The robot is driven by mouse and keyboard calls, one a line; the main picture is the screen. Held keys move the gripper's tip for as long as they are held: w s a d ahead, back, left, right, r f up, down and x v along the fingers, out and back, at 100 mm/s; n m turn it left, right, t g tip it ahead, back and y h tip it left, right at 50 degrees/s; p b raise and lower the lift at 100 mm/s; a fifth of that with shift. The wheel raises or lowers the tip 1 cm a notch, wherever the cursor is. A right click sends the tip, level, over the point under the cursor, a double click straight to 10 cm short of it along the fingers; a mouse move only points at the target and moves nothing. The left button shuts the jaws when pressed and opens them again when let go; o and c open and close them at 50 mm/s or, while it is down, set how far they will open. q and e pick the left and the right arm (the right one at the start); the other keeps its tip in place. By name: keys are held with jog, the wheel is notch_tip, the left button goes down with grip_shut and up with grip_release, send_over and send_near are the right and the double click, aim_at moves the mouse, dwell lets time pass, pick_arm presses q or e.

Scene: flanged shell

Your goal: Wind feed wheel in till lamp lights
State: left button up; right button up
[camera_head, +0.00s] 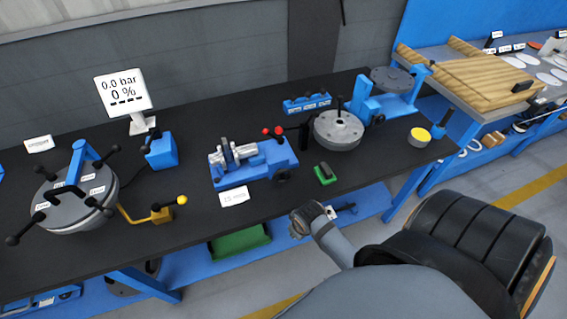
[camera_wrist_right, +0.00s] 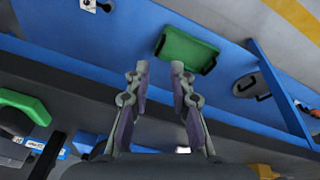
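A blue fixture (camera_head: 254,164) with a grey clamped part and red-knobbed levers stands mid-table. A dark round knob (camera_head: 282,176) on its near side may be the feed wheel; I cannot tell for sure. A yellow-topped round thing (camera_head: 420,135) at the table's right end may be the lamp; I cannot tell whether it is lit. My right gripper (camera_head: 312,216) is just off the table's front edge, apart from the fixture. In the right wrist view its fingers (camera_wrist_right: 158,72) are spread with nothing between them. My left gripper is out of view.
A grey flanged disc (camera_head: 338,127) and a green block (camera_head: 325,174) lie right of the fixture. A multi-handled grey shell (camera_head: 72,210) stands left, near a display (camera_head: 122,91) reading 0.0 bar, 0 %. A green crate (camera_wrist_right: 188,47) sits on the low shelf.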

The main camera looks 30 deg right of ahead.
jog(key=w+r+n+p, duration=0.2)
jog(key=w+r+n, duration=0.25)
jog(key=r, duration=0.65)
notch_tip(320, 180, up, 8)
jog(key=r+n+g, duration=0.1)
jog(key=n+g, duration=0.2)
jog(key=n, duration=0.6)
send_over(283, 170)
jog(key=shift+y, duration=0.4)
notch_tip(283, 170, down, 10)
jog(key=shift+d+f, duration=0.15)
jog(key=shift+f, duration=0.05)
jog(key=shift+c, duration=0.4)
grip_shut()
